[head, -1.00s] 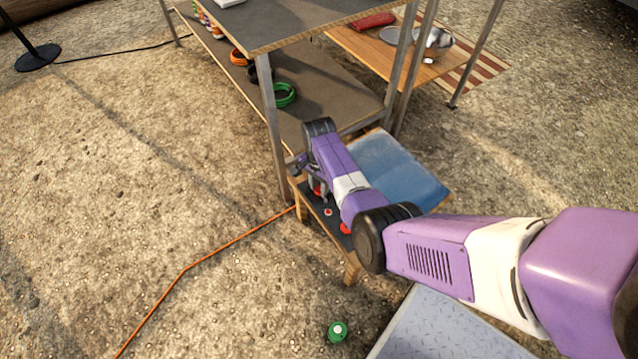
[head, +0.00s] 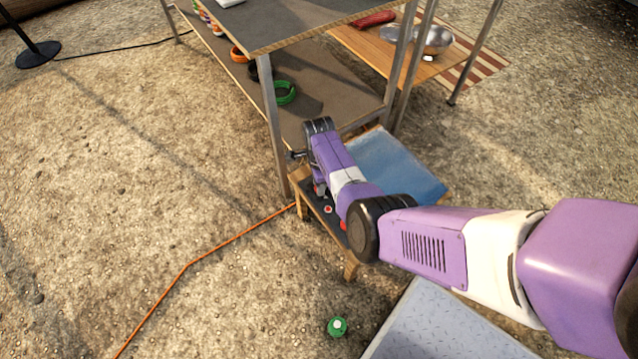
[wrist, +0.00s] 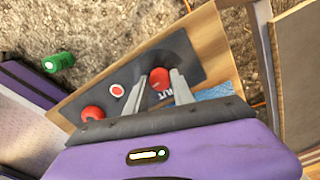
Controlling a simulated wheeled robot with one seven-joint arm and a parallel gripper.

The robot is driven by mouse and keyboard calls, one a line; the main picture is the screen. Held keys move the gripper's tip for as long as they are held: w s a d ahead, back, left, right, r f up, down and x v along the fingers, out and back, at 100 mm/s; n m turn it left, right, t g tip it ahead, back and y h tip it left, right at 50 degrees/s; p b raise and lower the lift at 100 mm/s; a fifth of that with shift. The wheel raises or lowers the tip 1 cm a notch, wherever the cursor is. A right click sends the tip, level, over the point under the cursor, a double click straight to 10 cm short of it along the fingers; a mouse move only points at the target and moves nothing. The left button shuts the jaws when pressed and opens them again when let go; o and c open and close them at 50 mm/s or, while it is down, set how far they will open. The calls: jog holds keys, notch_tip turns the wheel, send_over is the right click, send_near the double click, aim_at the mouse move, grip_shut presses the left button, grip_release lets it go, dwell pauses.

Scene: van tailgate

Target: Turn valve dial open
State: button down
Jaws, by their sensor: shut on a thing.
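A dark panel (wrist: 190,48) is set on a low wooden stand and also shows in the head view, partly behind my arm. A red round dial (wrist: 160,84) on the panel lies between the fingers of my gripper (wrist: 158,76), which is shut on it. The dial's sides are partly hidden by the fingers. A second red knob (wrist: 92,113) is to the left in the wrist view, with a red-and-white button (wrist: 117,90) between the two. In the head view my gripper (head: 320,189) is low at the panel, mostly hidden by my wrist.
A blue sheet (head: 400,168) covers the rest of the stand. A metal-legged shelf (head: 310,90) with coiled cables stands close behind it. A green can (head: 337,327) and an orange cable (head: 220,248) lie on the ground. Open ground is at left.

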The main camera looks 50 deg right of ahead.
dwell(0.4)
jog(key=c, duration=1.1)
grip_release()
jog(key=shift+r+p, duration=1.85)
jog(key=shift+r, duration=2.05)
